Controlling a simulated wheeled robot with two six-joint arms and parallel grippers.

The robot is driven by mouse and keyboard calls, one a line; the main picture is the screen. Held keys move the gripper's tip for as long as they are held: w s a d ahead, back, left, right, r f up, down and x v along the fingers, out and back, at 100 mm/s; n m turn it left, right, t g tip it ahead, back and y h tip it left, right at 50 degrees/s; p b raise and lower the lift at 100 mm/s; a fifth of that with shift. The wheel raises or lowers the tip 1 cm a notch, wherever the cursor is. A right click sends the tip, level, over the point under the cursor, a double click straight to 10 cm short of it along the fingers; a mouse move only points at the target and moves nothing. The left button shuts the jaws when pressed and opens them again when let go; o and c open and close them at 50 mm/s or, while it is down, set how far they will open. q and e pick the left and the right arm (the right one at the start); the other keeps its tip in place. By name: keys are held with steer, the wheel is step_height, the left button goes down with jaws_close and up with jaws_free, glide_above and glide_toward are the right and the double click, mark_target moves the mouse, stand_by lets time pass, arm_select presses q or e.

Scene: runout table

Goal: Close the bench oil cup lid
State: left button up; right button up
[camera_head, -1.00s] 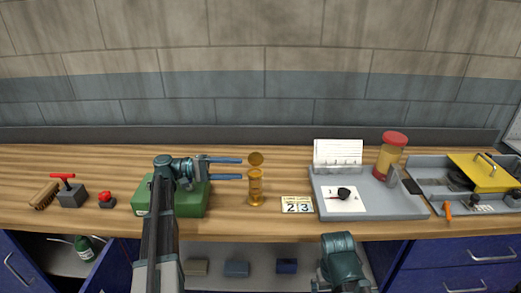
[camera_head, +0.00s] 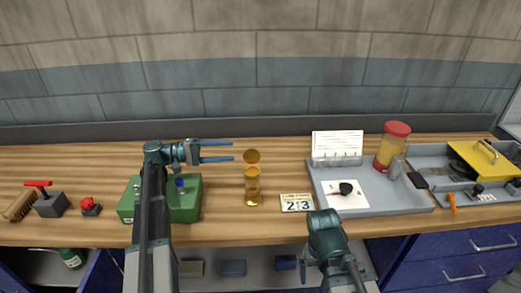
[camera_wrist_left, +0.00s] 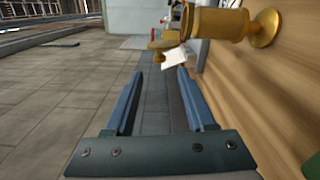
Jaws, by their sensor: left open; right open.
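The brass oil cup (camera_head: 252,188) stands upright on the wooden bench, right of the green box. Its round lid (camera_head: 251,156) is raised open above the cup's top. In the left wrist view the cup (camera_wrist_left: 222,24) lies sideways across the upper right, with the lid (camera_wrist_left: 162,44) to its left. My left gripper (camera_head: 233,151) is open and empty, just left of the lid and apart from it; its two blue fingers (camera_wrist_left: 160,75) show in the left wrist view. My right arm (camera_head: 327,232) shows at the bench's front edge; its fingers are hidden.
A green box (camera_head: 128,210) stands left of the cup. A number card (camera_head: 297,202) and a grey tray (camera_head: 400,203) with a red-lidded jar (camera_head: 393,148) are to the right. The bench behind the cup is clear.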

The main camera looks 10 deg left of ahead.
mark_target(252, 154)
arm_select(q)
steer(key=x, duration=1.1)
steer(key=shift+d, duration=0.25)
steer(key=shift+w, duration=0.1)
steer(key=shift+c, duration=0.2)
jaws_close()
